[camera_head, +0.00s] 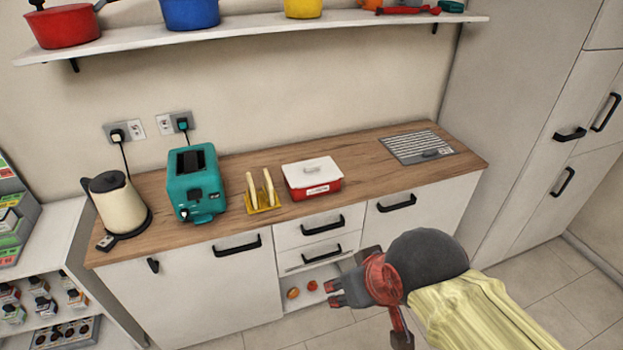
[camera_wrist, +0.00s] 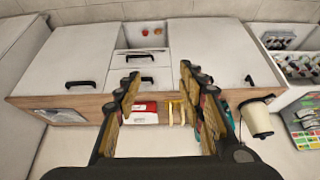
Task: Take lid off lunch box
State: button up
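My gripper (camera_head: 338,288) is in front of the cabinets, below worktop level and apart from the box. In the wrist view the gripper (camera_wrist: 160,85) is open, its fingers spread with nothing between them.
A teal toaster (camera_head: 196,183), yellow toast rack (camera_head: 263,200) and cream kettle (camera_head: 116,203) stand left of the box. A grey vent panel (camera_head: 417,147) is at right. A low drawer (camera_head: 300,297) is open with small red and orange items. A shelf (camera_head: 250,33) hangs above.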

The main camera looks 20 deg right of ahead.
aim_at(310, 173)
jog(key=i+l+u, duration=0.2)
jog(key=i+l, duration=0.2)
jog(key=l, duration=0.2)
jog(key=i+l+u, duration=0.1)
jog(key=l, duration=0.25)
jog(key=i+l+u, duration=0.1)
jog(key=i+l, duration=0.2)
jog(key=i+l+u, duration=0.15)
jog(key=l, duration=0.25)
jog(key=i+l+u, duration=0.1)
jog(key=l, duration=0.25)
jog(key=i+l+u, duration=0.1)
jog(key=l, duration=0.3)
jog(key=i, duration=0.1)
